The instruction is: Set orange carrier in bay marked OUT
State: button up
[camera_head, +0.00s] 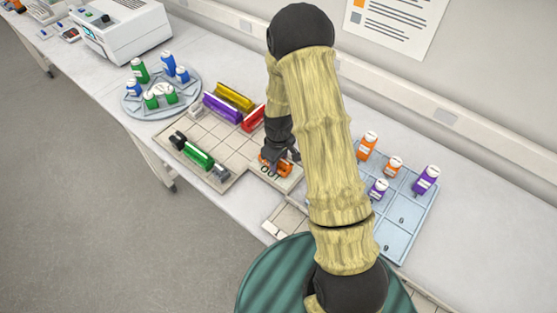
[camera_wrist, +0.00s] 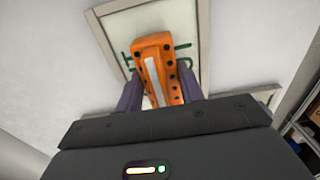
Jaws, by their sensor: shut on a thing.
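The orange carrier (camera_wrist: 156,67) is a long block with a white stripe and dark holes. In the wrist view it sits between the two dark fingers of my gripper (camera_wrist: 160,92), which is shut on it. Behind it is the pale bay marked OUT (camera_wrist: 118,27), whose green letters are partly covered by the carrier. In the head view the carrier (camera_head: 274,168) shows low at the OUT bay (camera_head: 290,182), beneath my gripper (camera_head: 279,157). I cannot tell whether it touches the bay floor. My arm hides part of the area to the right.
Left of the bay, a gridded board (camera_head: 205,129) carries a purple carrier (camera_head: 222,108), a yellow one (camera_head: 235,97), a red one (camera_head: 253,119) and a green one (camera_head: 197,156). A round bottle rack (camera_head: 130,108) stands farther left. A blue bottle tray (camera_head: 410,205) lies right.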

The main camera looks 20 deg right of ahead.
jog(key=shift+f, duration=0.1)
jog(key=o, duration=1)
jog(key=shift+o, duration=0.2)
notch_tip(320, 180, up, 12)
jog(key=b, duration=0.2)
jog(key=shift+b, duration=0.4)
jog(key=s+r+m+t, duration=0.1)
jog(key=s+r+m, duration=0.2)
jog(key=s, duration=0.4)
jog(key=s+r+m+t, duration=0.1)
jog(key=s+r+m, duration=0.2)
jog(key=s, duration=0.4)
jog(key=shift+s+m+t, duration=0.2)
jog(key=shift+m+t, duration=0.1)
jog(key=shift+m, duration=0.3)
